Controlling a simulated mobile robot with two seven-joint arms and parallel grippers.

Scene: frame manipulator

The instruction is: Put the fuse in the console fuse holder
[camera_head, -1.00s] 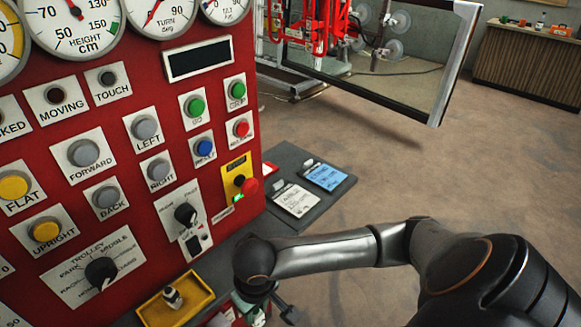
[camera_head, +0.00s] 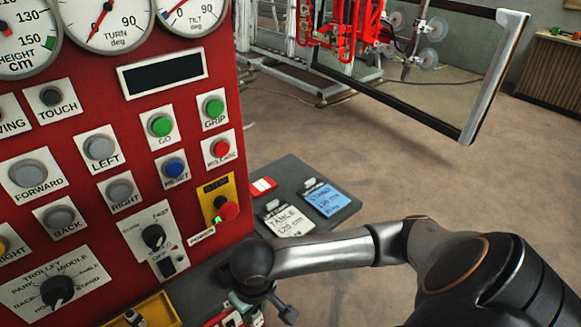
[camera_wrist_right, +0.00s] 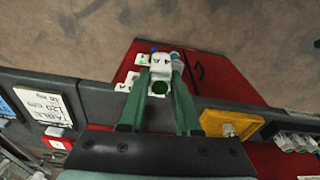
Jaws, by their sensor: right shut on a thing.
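I cannot make out the fuse holder clearly. My left gripper is not in view.
A yellow tray (camera_head: 160,312) with a small metal piece is left of the gripper; it also shows in the wrist view (camera_wrist_right: 215,118). A dark ledge (camera_head: 275,185) holds a white card (camera_head: 289,221) and a blue card (camera_head: 327,199). Open floor lies beyond.

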